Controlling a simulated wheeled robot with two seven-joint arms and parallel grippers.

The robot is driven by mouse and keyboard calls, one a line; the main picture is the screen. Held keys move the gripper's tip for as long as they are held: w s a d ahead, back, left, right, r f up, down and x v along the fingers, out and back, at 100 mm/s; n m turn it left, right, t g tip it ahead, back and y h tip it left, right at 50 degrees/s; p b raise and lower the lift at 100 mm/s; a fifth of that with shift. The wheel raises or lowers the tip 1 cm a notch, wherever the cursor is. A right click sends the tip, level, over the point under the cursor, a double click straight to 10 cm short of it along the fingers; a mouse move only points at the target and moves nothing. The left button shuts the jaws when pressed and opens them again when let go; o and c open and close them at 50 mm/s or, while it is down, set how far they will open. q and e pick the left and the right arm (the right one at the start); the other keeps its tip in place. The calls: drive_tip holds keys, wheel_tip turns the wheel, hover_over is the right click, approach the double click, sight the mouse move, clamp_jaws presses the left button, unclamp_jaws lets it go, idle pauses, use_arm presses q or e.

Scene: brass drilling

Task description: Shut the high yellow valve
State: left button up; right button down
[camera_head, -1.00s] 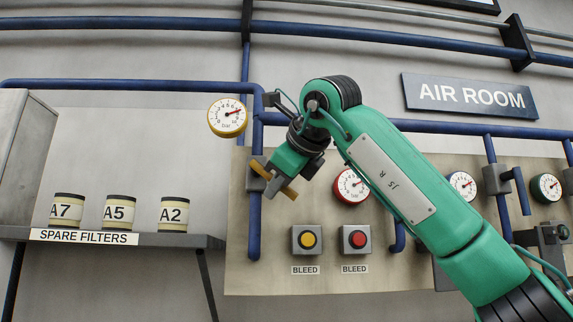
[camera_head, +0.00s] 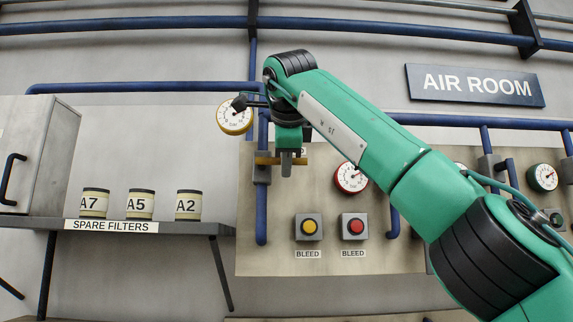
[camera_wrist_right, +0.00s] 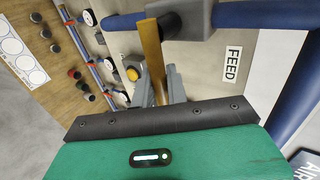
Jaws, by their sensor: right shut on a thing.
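The high yellow valve's handle is a yellow bar (camera_head: 266,160) on a grey valve body (camera_head: 262,174) in the blue upright pipe, below the yellow-rimmed gauge (camera_head: 234,116). In the head view the bar lies about level, crosswise to the pipe. My right gripper (camera_head: 287,164) points down at the bar's right part and is shut on it. In the right wrist view the yellow bar (camera_wrist_right: 152,50) runs from the grey body (camera_wrist_right: 185,17) in between the grey fingers (camera_wrist_right: 157,80). My arm hides part of the panel. My left gripper is not in view.
Below are a yellow bleed button (camera_head: 308,227) and a red one (camera_head: 354,227). A red-rimmed gauge (camera_head: 351,178) is close right of my gripper. A shelf (camera_head: 190,228) with filter cans stands at the left. A FEED label (camera_wrist_right: 232,64) shows in the right wrist view.

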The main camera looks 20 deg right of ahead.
idle(0.5)
drive_tip(key=c, duration=1.5)
unclamp_jaws()
drive_tip(key=shift+o, duration=0.2)
drive_tip(key=shift+r, duration=0.1)
drive_tip(key=v, duration=1.3)
drive_tip(key=shift+s+a, duration=0.25)
drive_tip(key=shift+r, duration=0.1)
